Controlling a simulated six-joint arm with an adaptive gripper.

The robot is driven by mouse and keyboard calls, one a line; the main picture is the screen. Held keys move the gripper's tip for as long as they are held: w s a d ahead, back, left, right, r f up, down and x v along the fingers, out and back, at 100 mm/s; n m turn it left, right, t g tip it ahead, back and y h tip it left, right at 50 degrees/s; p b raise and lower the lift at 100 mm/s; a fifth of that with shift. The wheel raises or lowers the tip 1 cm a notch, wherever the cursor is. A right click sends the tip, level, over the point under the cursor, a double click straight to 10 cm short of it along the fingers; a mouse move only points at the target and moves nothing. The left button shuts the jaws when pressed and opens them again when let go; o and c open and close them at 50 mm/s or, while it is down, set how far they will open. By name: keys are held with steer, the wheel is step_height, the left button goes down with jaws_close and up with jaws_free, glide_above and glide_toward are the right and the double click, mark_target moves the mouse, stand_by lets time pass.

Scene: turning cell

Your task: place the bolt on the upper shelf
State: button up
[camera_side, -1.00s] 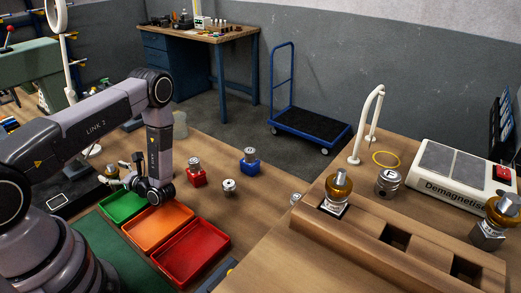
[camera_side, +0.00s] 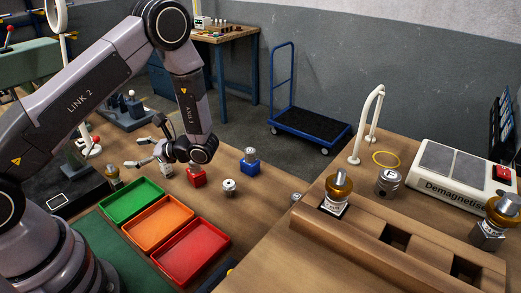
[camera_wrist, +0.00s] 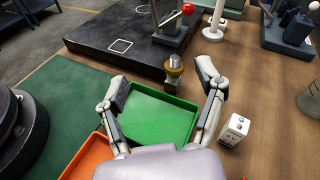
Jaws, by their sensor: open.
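A metal piece with a gold-coloured cap (camera_wrist: 174,68), which may be the bolt, stands upright just beyond the green tray in the wrist view; it also shows in the side view (camera_side: 113,177). My gripper (camera_wrist: 160,77) is open and empty, its fingers spread either side of the green tray's view, with the gold-capped piece beyond and between the tips. In the side view my gripper (camera_side: 144,142) hangs above the bench. A wooden raised rack (camera_side: 355,238) with square openings, possibly the upper shelf, stands at the right. A similar gold-capped piece (camera_side: 340,184) is on it.
Green (camera_side: 133,203), orange (camera_side: 160,228) and red (camera_side: 192,250) trays lie in a row. A white block (camera_wrist: 235,129) is right of the fingers. A demagnetiser (camera_side: 462,178) stands far right.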

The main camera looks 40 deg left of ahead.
steer(key=s+d+r+n+t+h, duration=0.3)
steer(key=s+d+r+t+h, duration=0.1)
steer(key=r, duration=0.4)
steer(key=s+d+r+n+t+h, duration=0.3)
steer(key=s+d+r+h, duration=0.1)
steer(key=r, duration=0.4)
steer(key=s+d+r+n+t+h, duration=0.3)
steer(key=s+d+r+t+h, duration=0.1)
steer(key=r, duration=0.5)
steer(key=shift+s+d+n+t+h, duration=0.3)
steer(key=shift+s+d+n+h, duration=0.1)
steer(key=shift+s+d+h, duration=0.3)
steer(key=shift+s+d+r+t, duration=0.1)
steer(key=shift+s+r+t, duration=0.1)
steer(key=shift+s+t, duration=0.1)
steer(key=shift+c, duration=0.4)
steer(key=shift+s+d+r, duration=0.1)
steer(key=shift+c, duration=1.1)
